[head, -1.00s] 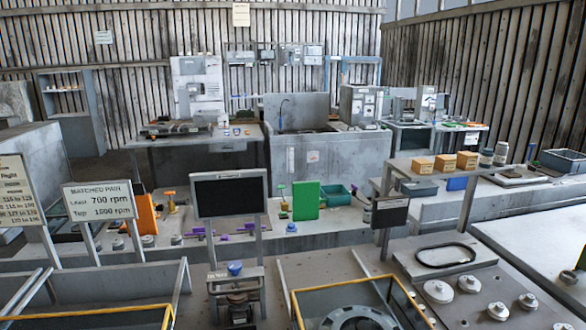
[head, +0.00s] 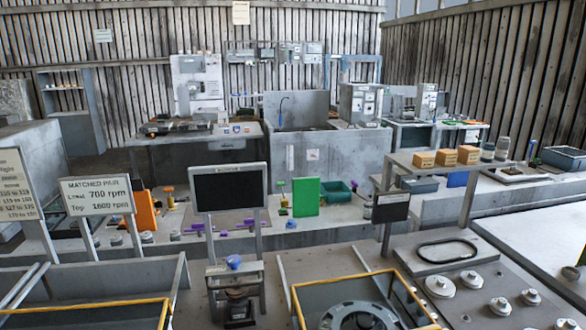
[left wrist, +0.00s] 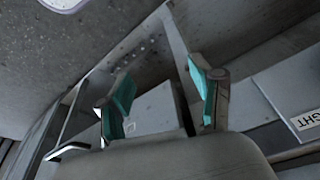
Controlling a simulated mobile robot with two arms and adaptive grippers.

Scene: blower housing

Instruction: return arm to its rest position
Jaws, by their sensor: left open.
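My left gripper (left wrist: 160,98) shows in the left wrist view with its two teal-padded fingers spread apart. It is open and nothing is between the fingers. A grey surface and a grey block-like part lie behind it, and it touches nothing that I can make out. Neither gripper shows in the head view, and my right gripper is in no view.
In the head view a dark screen (head: 229,192) stands at the centre left beside a sign (head: 97,200) reading "MATCHED PAIR". A yellow-rimmed bin (head: 290,300) and a plate with several round grey parts (head: 439,285) are near the front. A green panel (head: 306,197) stands farther back.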

